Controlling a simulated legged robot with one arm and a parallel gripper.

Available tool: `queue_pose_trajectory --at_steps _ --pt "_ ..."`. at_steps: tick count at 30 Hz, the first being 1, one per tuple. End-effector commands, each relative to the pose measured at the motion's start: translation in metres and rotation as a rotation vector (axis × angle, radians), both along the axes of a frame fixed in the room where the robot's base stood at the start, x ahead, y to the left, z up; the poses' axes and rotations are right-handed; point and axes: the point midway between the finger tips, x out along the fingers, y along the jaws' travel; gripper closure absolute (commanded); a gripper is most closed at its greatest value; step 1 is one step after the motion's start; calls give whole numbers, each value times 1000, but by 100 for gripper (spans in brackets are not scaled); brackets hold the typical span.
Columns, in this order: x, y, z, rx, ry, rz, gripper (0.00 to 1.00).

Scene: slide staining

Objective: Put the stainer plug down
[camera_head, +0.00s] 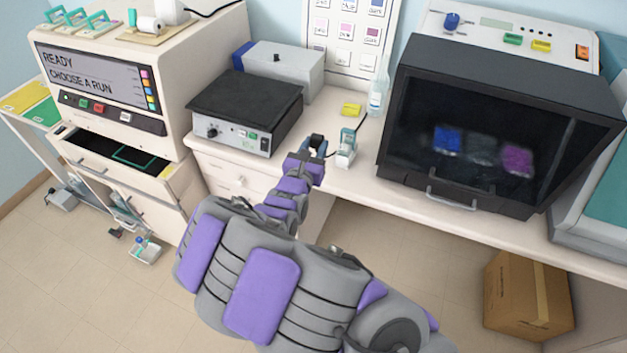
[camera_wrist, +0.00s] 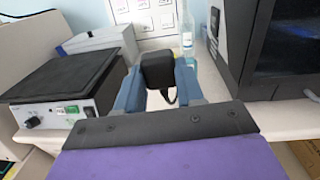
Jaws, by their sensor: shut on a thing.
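The stainer plug (camera_wrist: 158,70) is a black block with a dark cord curving down behind it in the wrist view. My gripper (camera_wrist: 158,82) is shut on it, with a blue-grey finger on each side. In the head view the plug (camera_head: 316,140) shows small and dark at the tip of my gripper (camera_head: 314,150), near the front edge of the white counter. I cannot tell whether the plug touches the counter. The stainer with the "READY CHOOSE A RUN" screen (camera_head: 95,75) stands at the left.
A black-topped hot plate (camera_head: 245,100) is left of my gripper, and a small white-and-teal bottle (camera_head: 346,148) is close on its right. A dark-windowed cabinet (camera_head: 490,120) stands further right. A yellow pad (camera_head: 351,110) and clear bottle (camera_head: 378,92) are behind.

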Motion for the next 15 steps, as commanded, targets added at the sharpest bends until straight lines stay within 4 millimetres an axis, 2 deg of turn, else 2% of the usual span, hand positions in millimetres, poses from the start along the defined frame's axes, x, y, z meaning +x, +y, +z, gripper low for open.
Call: queue_pose_trajectory --at_steps 1,6,9,15 --pt "-8 14 -22 -1 8 2 100" --pt "-39 40 -72 10 2 -21 100" --pt "-58 49 -98 12 1 -39 100" --pt "-85 65 -132 12 -2 -64 100"
